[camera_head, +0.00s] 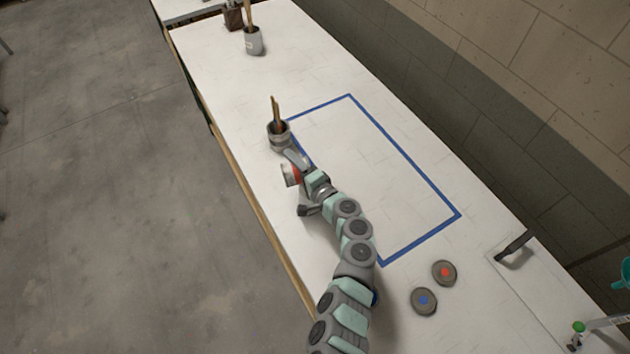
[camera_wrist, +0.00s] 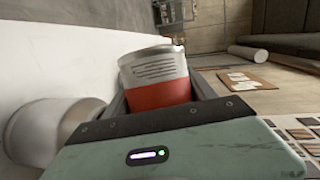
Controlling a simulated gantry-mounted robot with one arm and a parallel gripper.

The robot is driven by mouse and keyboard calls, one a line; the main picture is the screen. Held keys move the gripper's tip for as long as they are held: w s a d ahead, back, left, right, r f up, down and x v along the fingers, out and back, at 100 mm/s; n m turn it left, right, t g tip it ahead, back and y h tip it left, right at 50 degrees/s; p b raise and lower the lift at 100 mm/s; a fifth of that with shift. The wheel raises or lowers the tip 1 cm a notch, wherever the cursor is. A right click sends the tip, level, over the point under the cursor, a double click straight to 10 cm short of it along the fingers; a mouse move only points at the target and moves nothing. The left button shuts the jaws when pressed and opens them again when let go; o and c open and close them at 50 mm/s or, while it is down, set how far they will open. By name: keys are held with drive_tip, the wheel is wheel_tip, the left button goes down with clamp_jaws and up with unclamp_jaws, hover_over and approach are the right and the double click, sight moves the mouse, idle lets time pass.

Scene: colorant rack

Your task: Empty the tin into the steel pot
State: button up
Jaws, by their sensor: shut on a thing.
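My gripper (camera_head: 302,174) is shut on a red and pale tin (camera_head: 290,174) near the table's left edge. In the wrist view the tin (camera_wrist: 153,68) sits between the two fingers (camera_wrist: 160,97), its red band close to them and its pale metal end pointing away. The tin lies tipped well over, roughly on its side, above the table. A grey metal pot (camera_head: 279,135) holding brown sticks stands just beyond it; I take this for the steel pot. A rounded metal vessel (camera_wrist: 72,122) shows at the left of the wrist view, partly hidden by my gripper. The tin's inside is hidden.
A blue rectangle outline (camera_head: 407,160) marks the white table (camera_head: 215,70). Two round discs, blue-dotted (camera_head: 424,301) and red-dotted (camera_head: 444,272), lie near my arm. A grey cup (camera_head: 254,44) and brown container (camera_head: 233,18) stand at the far end. The outlined area is mostly clear.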

drive_tip(key=shift+w+d+r+m+t+y+b, duration=0.1)
drive_tip(key=shift+d+r+m+t+y+b, duration=0.2)
drive_tip(key=shift+m+b, duration=0.55)
drive_tip(key=shift+d+r+m+t+y+b, duration=0.15)
drive_tip(key=shift+r+m+y+b, duration=0.25)
drive_tip(key=shift+m+b, duration=0.4)
idle(2.0)
